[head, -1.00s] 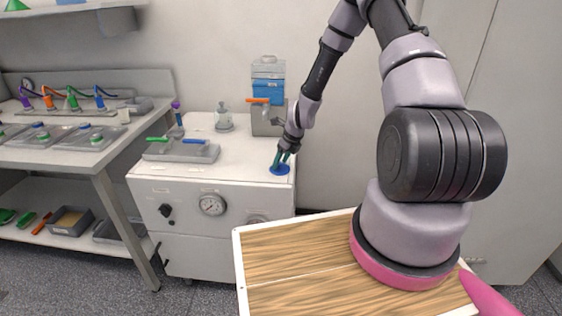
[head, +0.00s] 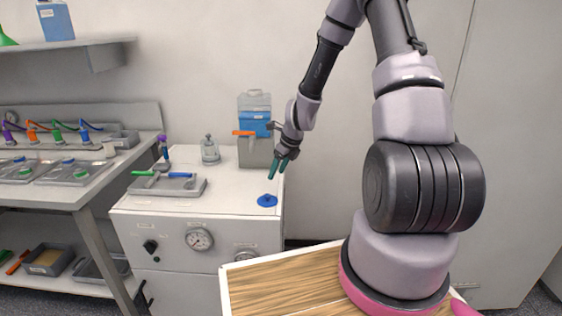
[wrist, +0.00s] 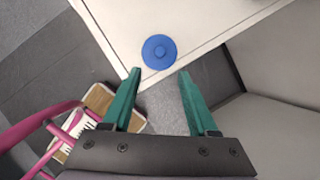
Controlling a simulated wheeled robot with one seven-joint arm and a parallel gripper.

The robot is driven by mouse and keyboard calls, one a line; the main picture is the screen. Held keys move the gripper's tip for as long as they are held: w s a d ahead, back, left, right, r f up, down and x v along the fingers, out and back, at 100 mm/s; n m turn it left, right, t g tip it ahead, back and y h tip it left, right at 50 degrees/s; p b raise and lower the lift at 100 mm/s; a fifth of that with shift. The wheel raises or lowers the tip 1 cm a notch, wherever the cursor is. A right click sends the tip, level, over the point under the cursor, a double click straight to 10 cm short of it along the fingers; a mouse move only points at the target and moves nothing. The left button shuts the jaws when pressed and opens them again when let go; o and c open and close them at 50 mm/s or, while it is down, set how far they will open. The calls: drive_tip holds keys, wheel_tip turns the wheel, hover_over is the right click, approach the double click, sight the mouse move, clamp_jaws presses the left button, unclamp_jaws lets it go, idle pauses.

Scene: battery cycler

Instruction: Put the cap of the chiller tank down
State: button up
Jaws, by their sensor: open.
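The blue round cap (head: 267,200) lies flat on the white top of the cabinet, near its front right corner. My gripper (head: 278,168) is above and slightly right of the cap in the head view. Its two green fingers (wrist: 159,73) are spread with nothing between them. The chiller tank is not clearly identifiable; a blue and clear container (head: 255,118) stands at the cabinet's back right.
The white cabinet top (head: 225,190) is clear around the cap. A grey tray (head: 168,185) with green and blue handled tools lies at its left. A metal bench (head: 75,175) stands to the left.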

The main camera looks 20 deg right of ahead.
drive_tip(key=s+r+n+t, duration=0.1)
drive_tip(key=s+r+n, duration=0.3)
drive_tip(key=r, duration=0.5)
drive_tip(key=s+r+n, duration=0.2)
drive_tip(key=r+n, duration=0.3)
drive_tip(key=r, duration=0.3)
drive_tip(key=s+r+n+t, duration=0.1)
drive_tip(key=s+r+n, duration=0.1)
drive_tip(key=r+n, duration=0.5)
drive_tip(key=s+d+r+n, duration=0.1)
drive_tip(key=s+r+n, duration=0.3)
drive_tip(key=s, duration=0.5)
drive_tip(key=s+d+r+n+t, duration=0.1)
drive_tip(key=s+r+n, duration=0.3)
drive_tip(key=s+r, duration=0.5)
drive_tip(key=shift+d+r+n+h, duration=0.15)
drive_tip(key=shift+d+n+h, duration=0.2)
drive_tip(key=shift+n+h, duration=0.05)
